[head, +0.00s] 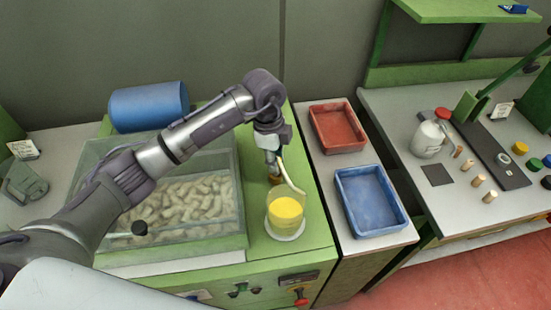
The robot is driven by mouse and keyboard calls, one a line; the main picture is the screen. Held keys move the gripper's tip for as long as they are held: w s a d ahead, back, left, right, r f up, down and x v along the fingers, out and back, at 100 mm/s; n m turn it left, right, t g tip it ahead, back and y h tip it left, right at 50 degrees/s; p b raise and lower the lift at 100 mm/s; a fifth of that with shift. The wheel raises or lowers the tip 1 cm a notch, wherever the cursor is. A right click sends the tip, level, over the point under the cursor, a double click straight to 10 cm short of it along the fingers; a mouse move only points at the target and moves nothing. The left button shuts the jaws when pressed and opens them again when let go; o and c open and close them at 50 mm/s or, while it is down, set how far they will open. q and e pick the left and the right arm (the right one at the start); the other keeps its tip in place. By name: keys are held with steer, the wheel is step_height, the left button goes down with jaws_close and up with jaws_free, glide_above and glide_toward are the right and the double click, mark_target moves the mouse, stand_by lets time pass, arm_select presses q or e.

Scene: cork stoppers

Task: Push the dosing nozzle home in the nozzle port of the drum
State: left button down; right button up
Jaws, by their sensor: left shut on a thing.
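My left gripper (273,170) points down over the green bench top, behind a clear beaker of yellow liquid (286,212). It is shut on a small brown piece, probably the dosing nozzle (275,180); the fingers hide part of it. A pale curved hose (290,177) runs from beside the gripper down to the beaker. Whether the nozzle sits in a port or is apart from it, I cannot tell; no port shows clearly. A blue cylinder (148,106), possibly the drum, lies at the back left. My right gripper is not in view.
A clear-walled bin of corks (185,198) stands left of the gripper, under my arm. A red tray (337,127) and a blue tray (370,201) lie to the right. The far right bench holds a white bottle (428,140), several corks and a lever press. Buttons line the front panel.

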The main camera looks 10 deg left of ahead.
arm_select(q)
steer(key=shift+f+b, duration=0.5)
steer(key=shift+f, duration=0.3)
stand_by(0.6)
steer(key=c, duration=0.8)
jaws_free()
steer(key=r, duration=0.4)
steer(key=a+r, duration=0.1)
steer(key=r, duration=0.7)
steer(key=shift+w+a, duration=0.1)
steer(key=shift+a, duration=0.1)
